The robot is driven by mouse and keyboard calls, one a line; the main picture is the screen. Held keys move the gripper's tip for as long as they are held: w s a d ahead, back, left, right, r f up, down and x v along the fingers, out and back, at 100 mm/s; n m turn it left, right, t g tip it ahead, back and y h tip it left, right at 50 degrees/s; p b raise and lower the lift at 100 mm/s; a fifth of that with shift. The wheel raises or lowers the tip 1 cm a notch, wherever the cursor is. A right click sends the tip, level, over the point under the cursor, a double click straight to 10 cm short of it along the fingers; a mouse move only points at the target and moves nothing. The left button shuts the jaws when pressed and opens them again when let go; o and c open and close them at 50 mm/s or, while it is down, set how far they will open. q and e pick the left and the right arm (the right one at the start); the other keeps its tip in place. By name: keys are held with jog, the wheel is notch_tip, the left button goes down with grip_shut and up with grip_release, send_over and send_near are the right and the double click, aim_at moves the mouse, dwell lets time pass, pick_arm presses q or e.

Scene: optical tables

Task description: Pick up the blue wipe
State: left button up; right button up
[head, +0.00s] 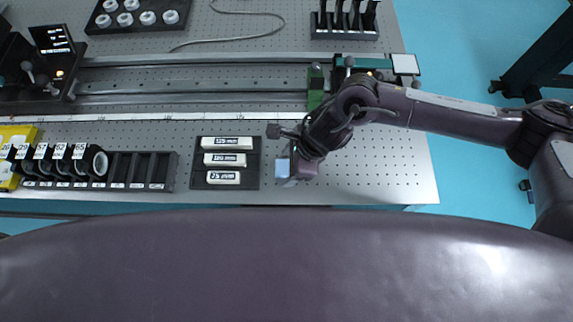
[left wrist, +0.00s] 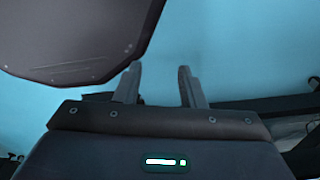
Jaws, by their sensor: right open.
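The blue wipe (head: 282,168) is a small light-blue piece on the perforated table, just right of the black tray of labelled cases. My right gripper (head: 286,155) is open and over the wipe, covering part of its right side. I cannot tell whether the fingers touch it. My left gripper (left wrist: 160,82) shows only in the left wrist view, with its two fingers apart and nothing between them, above the blue floor.
The black case tray (head: 226,185) stands close left of the wipe. Further left are a slotted rack (head: 140,168) with labelled round holders and a yellow box (head: 12,182). Rails (head: 190,80) cross the table behind. A green block (head: 315,88) stands near my right arm.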

pick_arm(q)
jog(key=shift+s, duration=0.6)
pick_arm(e)
jog(key=c, duration=1.1)
pick_arm(q)
jog(key=shift+f, duration=0.1)
pick_arm(e)
jog(key=shift+c, duration=0.2)
